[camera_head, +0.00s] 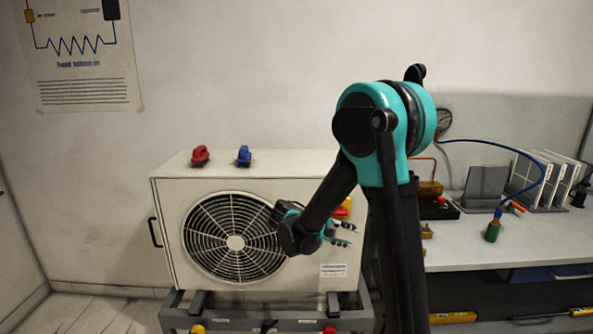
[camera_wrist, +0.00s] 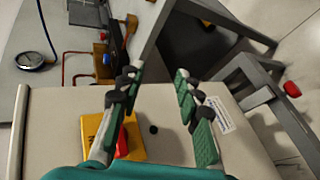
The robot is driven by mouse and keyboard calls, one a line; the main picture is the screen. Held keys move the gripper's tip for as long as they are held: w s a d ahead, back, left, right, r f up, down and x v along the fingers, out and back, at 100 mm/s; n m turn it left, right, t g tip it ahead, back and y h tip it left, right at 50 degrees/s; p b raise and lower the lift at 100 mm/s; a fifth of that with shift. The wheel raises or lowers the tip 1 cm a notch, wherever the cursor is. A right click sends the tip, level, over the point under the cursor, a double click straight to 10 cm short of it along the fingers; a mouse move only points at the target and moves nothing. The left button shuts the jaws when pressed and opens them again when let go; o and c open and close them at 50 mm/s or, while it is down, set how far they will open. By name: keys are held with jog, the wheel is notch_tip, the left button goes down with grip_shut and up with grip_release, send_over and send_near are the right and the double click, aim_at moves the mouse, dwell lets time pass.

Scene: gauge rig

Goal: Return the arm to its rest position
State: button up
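My arm, teal and black, stands in the middle right of the head view and bends down to the left. My gripper (camera_head: 341,233) is in front of the right part of the white fan unit (camera_head: 300,168). In the wrist view my gripper (camera_wrist: 157,95) has its two green-padded fingers apart, with nothing between them. Behind the fingers, a yellow block with a red part (camera_wrist: 133,143) is on the unit's pale side. The yellow block is partly hidden by my arm in the head view. I cannot tell the exact gap between the fingers and the unit.
A red knob (camera_head: 200,155) and a blue knob (camera_head: 244,155) stand on the unit's top. The unit rests on a grey frame (camera_head: 250,317).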

jog(key=s+d+f+m+g+y, duration=0.1)
jog(key=s+d+f+y, duration=0.4)
jog(key=s, duration=0.5)
jog(key=s+a+f+m+y, duration=0.1)
jog(key=s+f+m+y, duration=0.1)
jog(key=s, duration=0.4)
jog(key=s+a+f+m+y, duration=0.1)
jog(key=s+f+m+y, duration=0.1)
jog(key=s+y, duration=0.2)
jog(key=shift+s+a+t, duration=0.25)
jog(key=shift+s+t, duration=0.15)
jog(key=shift+s, duration=0.6)
